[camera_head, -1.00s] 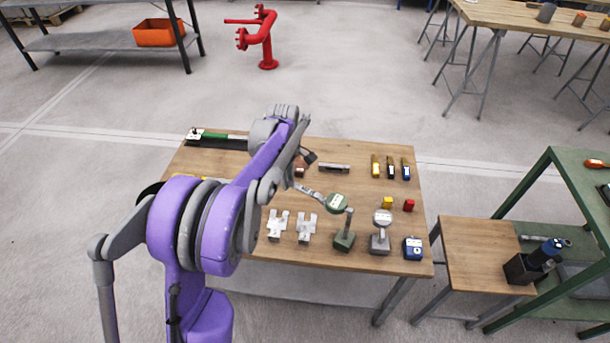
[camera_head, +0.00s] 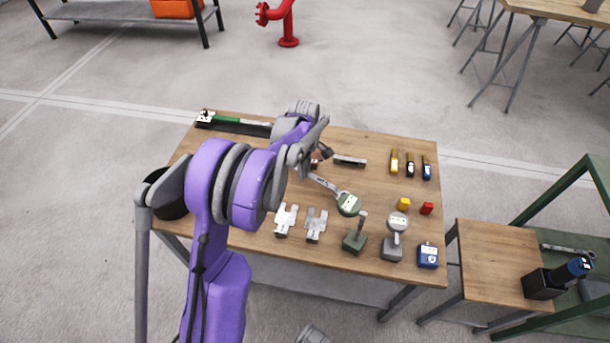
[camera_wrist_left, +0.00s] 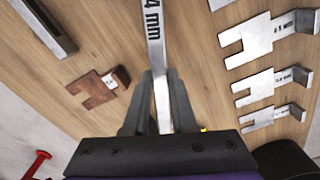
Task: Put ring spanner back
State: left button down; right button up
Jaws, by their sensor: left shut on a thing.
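The ring spanner (camera_wrist_left: 157,35) is a flat silver bar with "4 mm" readable on it in the left wrist view. My left gripper (camera_wrist_left: 160,85) is shut on its shank, and its far end runs out of the top of that view. In the head view the spanner (camera_head: 324,184) slants down to the right, its end close to or overlapping a green dial gauge (camera_head: 348,204). I cannot tell whether they touch. My right gripper is out of view.
The wooden table (camera_head: 385,215) holds silver fork gauges (camera_head: 285,220), a brown fork piece (camera_wrist_left: 103,88), a dark-and-silver bar (camera_head: 350,161), and several tools at the right. A black bin (camera_head: 170,195) is at left. Another silver tool (camera_head: 568,248) lies on the green bench.

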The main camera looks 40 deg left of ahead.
pick_arm(q)
jog(key=shift+f, duration=1.35)
jog(key=shift+f, duration=0.1)
jog(key=c, duration=0.7)
grip_release()
jog(key=shift+c, duration=0.2)
jog(key=shift+r, duration=0.3)
notch_tip(320, 180, up, 12)
jog(key=p, duration=0.1)
jog(key=shift+f, duration=0.15)
